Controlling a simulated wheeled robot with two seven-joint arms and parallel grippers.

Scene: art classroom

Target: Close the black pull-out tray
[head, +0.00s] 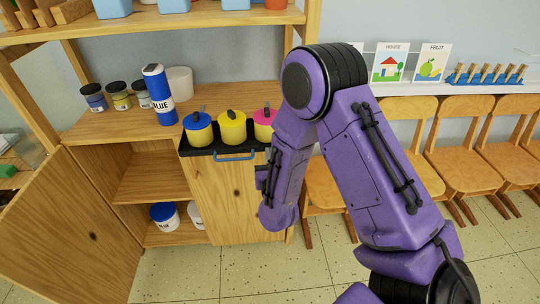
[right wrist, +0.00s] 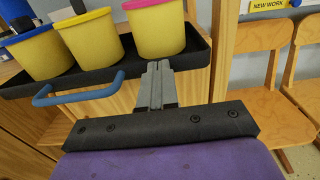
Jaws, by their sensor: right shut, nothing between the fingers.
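The black pull-out tray (head: 203,151) sticks out from the wooden cabinet, with a blue handle (head: 236,156) on its front. It carries a blue-lidded pot (head: 198,134), a yellow-lidded pot (head: 232,129) and a pink-lidded pot (head: 264,124). In the right wrist view the tray (right wrist: 100,77) and its handle (right wrist: 80,94) lie ahead. My right gripper (right wrist: 158,68) is shut and empty, its fingertips at the tray's front, right of the handle, below the pink-lidded pot. I cannot tell whether they touch. In the head view my right arm mostly hides this gripper. My left gripper is out of view.
A blue bottle (head: 159,95) and small jars stand on the shelf behind and left of the tray. A cabinet door (head: 65,225) hangs open at the left. Wooden chairs (head: 465,160) line the wall at the right. The floor in front is clear.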

